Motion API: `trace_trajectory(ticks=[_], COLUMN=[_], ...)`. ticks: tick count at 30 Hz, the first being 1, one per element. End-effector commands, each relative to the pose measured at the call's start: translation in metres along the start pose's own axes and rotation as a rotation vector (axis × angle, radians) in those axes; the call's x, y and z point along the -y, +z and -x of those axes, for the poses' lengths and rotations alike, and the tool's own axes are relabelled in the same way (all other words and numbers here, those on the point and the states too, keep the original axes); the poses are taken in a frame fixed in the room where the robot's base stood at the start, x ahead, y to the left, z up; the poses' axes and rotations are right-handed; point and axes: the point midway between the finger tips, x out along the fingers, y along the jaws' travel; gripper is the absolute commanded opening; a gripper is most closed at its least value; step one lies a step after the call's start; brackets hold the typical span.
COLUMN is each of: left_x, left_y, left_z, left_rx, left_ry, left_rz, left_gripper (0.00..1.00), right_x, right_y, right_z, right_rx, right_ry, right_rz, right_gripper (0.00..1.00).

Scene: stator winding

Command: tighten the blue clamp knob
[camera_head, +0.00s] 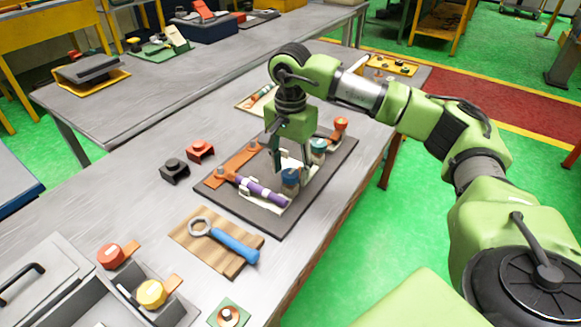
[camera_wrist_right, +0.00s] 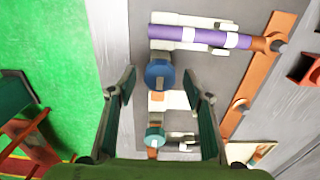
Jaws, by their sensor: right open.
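The blue clamp knob (camera_head: 290,177) stands on the dark fixture plate (camera_head: 338,157), beside one end of a purple rod (camera_head: 262,191) with white bands. It also shows as a blue disc in the right wrist view (camera_wrist_right: 159,74). My right gripper (camera_head: 291,168) is open and points down over the knob. In the right wrist view its fingertips (camera_wrist_right: 159,78) lie on either side of the blue disc, with gaps; I cannot tell their height against it. A teal knob (camera_head: 318,146) sits beside the blue one, also between the fingers in the wrist view (camera_wrist_right: 155,138). My left gripper is not in view.
A blue-handled wrench (camera_head: 235,245) lies on a wooden board in front. Black and red blocks (camera_head: 174,171) stand left of the plate.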

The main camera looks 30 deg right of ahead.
Motion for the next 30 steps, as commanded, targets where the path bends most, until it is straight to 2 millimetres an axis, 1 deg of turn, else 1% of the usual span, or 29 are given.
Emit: trace_trajectory(ticks=[2, 3, 5, 6, 7, 14, 20, 26, 30], left_x=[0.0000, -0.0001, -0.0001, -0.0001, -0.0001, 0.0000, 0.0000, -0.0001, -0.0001], left_y=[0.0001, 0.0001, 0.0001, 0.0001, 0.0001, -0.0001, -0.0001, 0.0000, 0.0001], left_z=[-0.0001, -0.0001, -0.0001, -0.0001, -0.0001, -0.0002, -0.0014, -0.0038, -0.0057], left_rx=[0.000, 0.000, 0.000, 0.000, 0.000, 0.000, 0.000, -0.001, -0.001], left_ry=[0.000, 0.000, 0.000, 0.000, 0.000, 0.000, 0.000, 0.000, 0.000], left_rz=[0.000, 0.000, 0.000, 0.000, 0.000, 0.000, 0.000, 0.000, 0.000], left_gripper=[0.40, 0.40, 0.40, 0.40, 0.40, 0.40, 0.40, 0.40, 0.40], right_x=[-0.0001, -0.0001, -0.0001, -0.0001, -0.0001, 0.0000, 0.0002, 0.0001, 0.0000], right_y=[0.0000, 0.0000, 0.0000, 0.0000, 0.0000, 0.0001, 0.0002, 0.0002, 0.0002], right_z=[0.0000, 0.0000, 0.0000, 0.0001, 0.0001, 0.0001, -0.0002, -0.0008, -0.0007], right_rx=[0.000, 0.000, 0.000, 0.000, 0.000, 0.001, 0.001, 0.001, 0.001], right_ry=[0.000, 0.000, 0.000, 0.000, 0.000, 0.000, 0.000, 0.001, 0.001], right_rz=[0.000, 0.000, 0.000, 0.000, 0.000, -0.006, -0.055, -0.177, -0.298], right_gripper=[0.46, 0.41, 0.26, 0.15, 0.09, 0.09, 0.09, 0.09, 0.09])
